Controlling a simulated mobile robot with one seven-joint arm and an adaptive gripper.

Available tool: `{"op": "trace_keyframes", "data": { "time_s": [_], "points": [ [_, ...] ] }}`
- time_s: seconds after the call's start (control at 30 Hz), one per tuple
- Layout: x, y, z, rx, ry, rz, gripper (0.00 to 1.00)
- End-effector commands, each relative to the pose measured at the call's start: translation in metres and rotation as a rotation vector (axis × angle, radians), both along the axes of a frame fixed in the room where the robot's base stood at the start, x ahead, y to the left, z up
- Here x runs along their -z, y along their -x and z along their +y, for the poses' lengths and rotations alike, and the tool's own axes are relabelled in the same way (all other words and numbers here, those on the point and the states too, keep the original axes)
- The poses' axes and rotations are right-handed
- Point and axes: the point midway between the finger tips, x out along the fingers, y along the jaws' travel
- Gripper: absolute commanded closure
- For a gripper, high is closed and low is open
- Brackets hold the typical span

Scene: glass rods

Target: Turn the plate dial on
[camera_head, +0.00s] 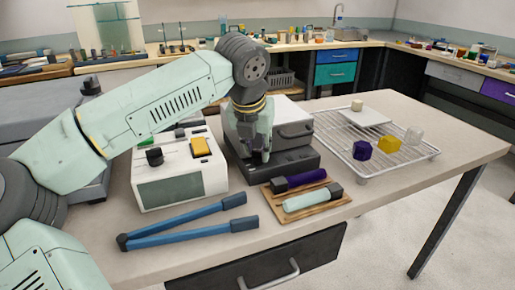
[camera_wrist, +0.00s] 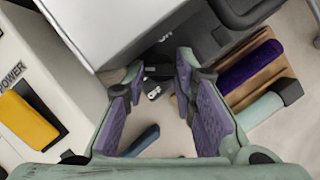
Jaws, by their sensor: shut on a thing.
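The plate dial (camera_wrist: 157,71) is a small dark knob low on the front of the dark plate unit (camera_head: 293,164), with a white "OFF" label beside it in the wrist view. My gripper (camera_head: 259,157) points down in front of this unit. In the wrist view its purple-padded fingers (camera_wrist: 159,76) stand on both sides of the dial and are shut on it. In the head view my gripper hides the dial. The dial's exact angle cannot be told.
A white box with a yellow switch (camera_head: 201,147) stands close to the left. A wooden tray (camera_head: 330,202) with purple and pale green handled tools lies to the right. Blue tongs (camera_head: 185,220) lie in front. A wire rack (camera_head: 397,152) holds small coloured blocks.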

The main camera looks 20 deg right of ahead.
Motion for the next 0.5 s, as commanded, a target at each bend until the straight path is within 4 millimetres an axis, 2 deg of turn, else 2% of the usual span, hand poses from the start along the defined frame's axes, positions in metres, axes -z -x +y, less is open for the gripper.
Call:
{"op": "trace_keyframes", "data": {
  "time_s": [0.43, 0.47, 0.5],
  "points": [
    [-0.0006, -0.0005, 0.0001, 0.010, 0.002, 0.000, 1.00],
    [-0.0006, -0.0005, 0.0001, 0.010, 0.002, 0.000, 0.74],
    [-0.0006, -0.0005, 0.0001, 0.010, 0.002, 0.000, 0.71]
  ]
}}
